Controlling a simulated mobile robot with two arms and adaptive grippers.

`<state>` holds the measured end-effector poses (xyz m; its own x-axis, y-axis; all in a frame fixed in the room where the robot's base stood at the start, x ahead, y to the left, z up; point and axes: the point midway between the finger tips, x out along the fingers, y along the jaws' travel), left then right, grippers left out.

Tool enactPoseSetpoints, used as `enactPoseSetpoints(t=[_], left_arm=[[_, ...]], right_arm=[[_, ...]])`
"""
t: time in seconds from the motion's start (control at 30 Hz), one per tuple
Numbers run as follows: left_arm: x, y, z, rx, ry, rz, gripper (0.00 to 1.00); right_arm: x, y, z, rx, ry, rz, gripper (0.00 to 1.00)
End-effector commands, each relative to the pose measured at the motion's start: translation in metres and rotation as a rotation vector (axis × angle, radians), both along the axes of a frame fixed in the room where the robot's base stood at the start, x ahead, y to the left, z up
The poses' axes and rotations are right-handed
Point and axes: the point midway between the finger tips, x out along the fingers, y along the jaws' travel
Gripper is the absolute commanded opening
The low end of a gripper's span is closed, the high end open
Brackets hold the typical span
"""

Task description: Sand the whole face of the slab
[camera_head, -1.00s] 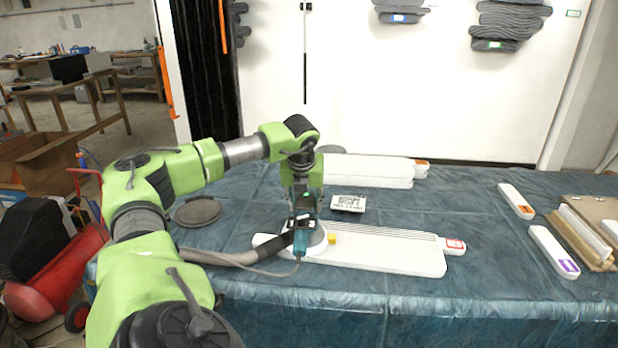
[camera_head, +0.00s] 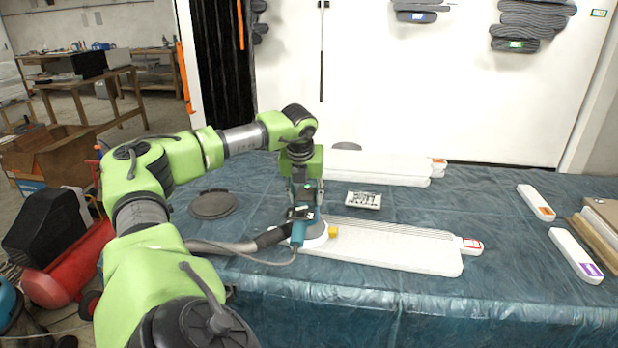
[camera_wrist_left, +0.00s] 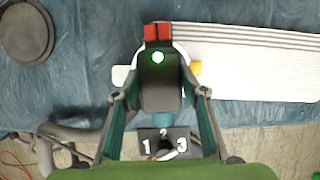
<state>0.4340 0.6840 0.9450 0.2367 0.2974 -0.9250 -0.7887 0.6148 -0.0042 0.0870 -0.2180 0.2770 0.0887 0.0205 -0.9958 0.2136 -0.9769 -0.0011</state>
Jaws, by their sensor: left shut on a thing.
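The white slab (camera_head: 405,249) lies flat on the blue-covered table, with grooved lines along its far side and a red-marked label at its right end. My left gripper (camera_head: 304,190) is shut on a sander (camera_head: 299,232), with its hose and cable trailing to the left. The sander's round pad is over the slab's left end and hides part of it. In the left wrist view the gripper (camera_wrist_left: 160,100) straddles the dark sander body (camera_wrist_left: 160,82), and the slab (camera_wrist_left: 265,60) runs off to the right. A small yellow piece (camera_head: 333,231) shows beside the pad. My right gripper is out of view.
A round dark disc (camera_head: 213,204) lies left of the slab. A small printed card (camera_head: 363,200) and stacked white slabs (camera_head: 380,165) lie behind it. Two white labelled strips (camera_head: 575,255) lie at the right. The table's front edge is close to the slab.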

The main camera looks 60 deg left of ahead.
Motion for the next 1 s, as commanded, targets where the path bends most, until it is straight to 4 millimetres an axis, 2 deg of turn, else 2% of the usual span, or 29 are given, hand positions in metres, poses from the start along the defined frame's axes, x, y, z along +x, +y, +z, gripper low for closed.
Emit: enactPoseSetpoints(t=[0.8,1.0], left_arm=[[-0.026,0.028,0.006,0.007,-0.007,0.004,0.1],[-0.025,0.031,0.009,0.006,-0.01,0.004,0.1]], right_arm=[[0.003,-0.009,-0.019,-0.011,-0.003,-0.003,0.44],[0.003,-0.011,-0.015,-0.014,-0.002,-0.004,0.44]])
